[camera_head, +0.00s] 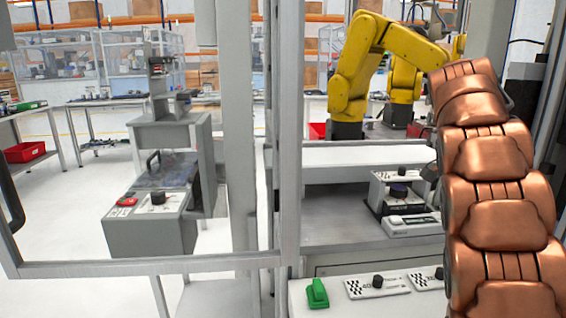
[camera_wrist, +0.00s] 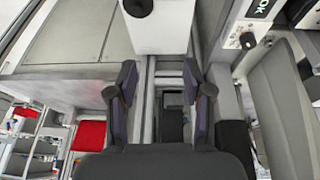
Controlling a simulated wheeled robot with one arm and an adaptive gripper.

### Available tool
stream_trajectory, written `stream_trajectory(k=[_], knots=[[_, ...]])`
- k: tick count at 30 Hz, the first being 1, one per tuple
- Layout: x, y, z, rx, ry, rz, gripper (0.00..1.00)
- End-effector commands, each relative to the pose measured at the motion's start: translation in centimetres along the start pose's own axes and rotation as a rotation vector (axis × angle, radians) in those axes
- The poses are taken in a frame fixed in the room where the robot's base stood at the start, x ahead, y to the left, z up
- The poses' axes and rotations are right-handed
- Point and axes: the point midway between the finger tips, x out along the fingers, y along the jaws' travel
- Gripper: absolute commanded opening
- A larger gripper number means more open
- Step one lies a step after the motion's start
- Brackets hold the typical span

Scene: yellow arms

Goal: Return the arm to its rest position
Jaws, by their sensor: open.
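My gripper (camera_wrist: 160,100) shows in the wrist view with its two dark fingers spread apart. It is open, and I see nothing held between the fingers. Beyond the fingers are a grey metal frame and a white box with a black knob (camera_wrist: 138,7). In the head view my copper-coloured segmented arm (camera_head: 495,190) rises along the right side and bends at the top. My gripper itself does not show in the head view.
A yellow robot arm (camera_head: 352,75) stands on the bench behind the frame. A grey upright post (camera_head: 289,130) and a horizontal rail (camera_head: 140,267) stand in front. A panel with a green switch (camera_head: 317,293) is at the bottom. A grey machine (camera_head: 150,235) stands left.

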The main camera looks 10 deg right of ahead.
Motion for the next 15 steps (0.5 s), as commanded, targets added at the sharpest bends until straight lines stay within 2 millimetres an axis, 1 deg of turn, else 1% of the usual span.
stream_trajectory(k=[8, 11, 15], knots=[[0.1, 1.4, 3.0, -0.131, -0.031, 0.008, 0.51], [0.4, 2.2, 4.7, -0.21, -0.051, 0.011, 0.51], [1.0, 3.9, 7.9, -0.344, -0.088, 0.011, 0.51]])
